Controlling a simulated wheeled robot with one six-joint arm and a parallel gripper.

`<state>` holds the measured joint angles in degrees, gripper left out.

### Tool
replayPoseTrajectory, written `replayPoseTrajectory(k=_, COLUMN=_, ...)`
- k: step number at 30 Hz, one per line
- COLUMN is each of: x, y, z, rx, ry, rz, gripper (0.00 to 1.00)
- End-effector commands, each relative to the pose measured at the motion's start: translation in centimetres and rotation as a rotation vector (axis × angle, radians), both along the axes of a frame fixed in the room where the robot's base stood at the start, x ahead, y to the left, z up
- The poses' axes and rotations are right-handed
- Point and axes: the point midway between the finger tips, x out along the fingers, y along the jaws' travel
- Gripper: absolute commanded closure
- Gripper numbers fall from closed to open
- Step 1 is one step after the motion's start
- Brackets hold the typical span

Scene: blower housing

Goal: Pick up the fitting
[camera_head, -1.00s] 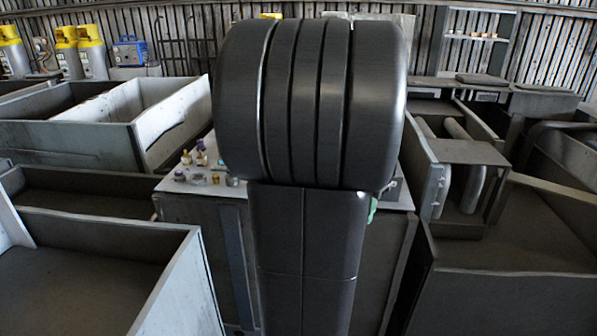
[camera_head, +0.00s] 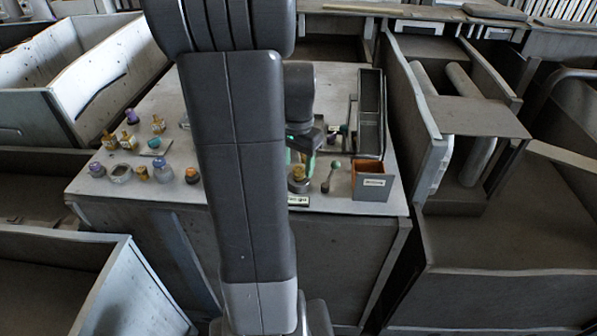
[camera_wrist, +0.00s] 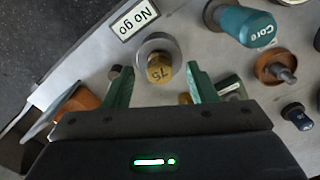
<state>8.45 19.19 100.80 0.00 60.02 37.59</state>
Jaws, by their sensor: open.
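A brass hex fitting marked "75" (camera_wrist: 159,69) sits on a round grey base (camera_wrist: 150,44) in the wrist view, beside a white "No go" label (camera_wrist: 134,19). The same brass piece (camera_head: 299,172) stands near the front edge of the bench in the head view. My gripper (camera_wrist: 159,78) is open, with its green fingers on either side of the fitting and apart from it. In the head view my gripper (camera_head: 304,143) is just above and behind the brass piece, partly hidden by my arm.
A teal "Core" piece (camera_wrist: 248,27) and a copper-coloured round part (camera_wrist: 276,68) lie to the right in the wrist view. A small grey box with an orange inside (camera_head: 373,188) stands at the bench's front right. Several small fittings and bottles (camera_head: 142,172) stand at the left.

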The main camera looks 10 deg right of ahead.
Motion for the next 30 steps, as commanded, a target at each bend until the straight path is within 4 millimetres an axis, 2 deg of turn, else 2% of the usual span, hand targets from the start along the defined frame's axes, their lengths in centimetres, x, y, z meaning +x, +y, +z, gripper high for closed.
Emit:
replayPoseTrajectory(k=3, x=-0.1, y=0.0, z=-1.7, rx=0.001, ry=0.004, rz=0.0, gripper=0.48)
replayPoseTrajectory(k=6, x=0.0, y=0.0, z=-2.5, rx=0.0, ry=0.001, rz=0.0, gripper=0.48)
replayPoseTrajectory(k=13, x=0.0, y=0.0, z=-2.6, rx=0.0, ry=0.0, rz=0.0, gripper=0.48)
replayPoseTrajectory(k=14, x=0.0, y=0.0, z=-2.6, rx=0.0, ry=0.0, rz=0.0, gripper=0.52)
replayPoseTrajectory(k=18, x=0.0, y=0.0, z=-2.6, rx=0.0, ry=0.0, rz=0.0, gripper=0.8)
replayPoseTrajectory(k=21, x=0.0, y=0.0, z=-2.6, rx=0.0, ry=0.0, rz=0.0, gripper=0.96)
replayPoseTrajectory(k=30, x=0.0, y=0.0, z=-2.0, rx=-0.001, ry=-0.002, rz=0.0, gripper=0.96)
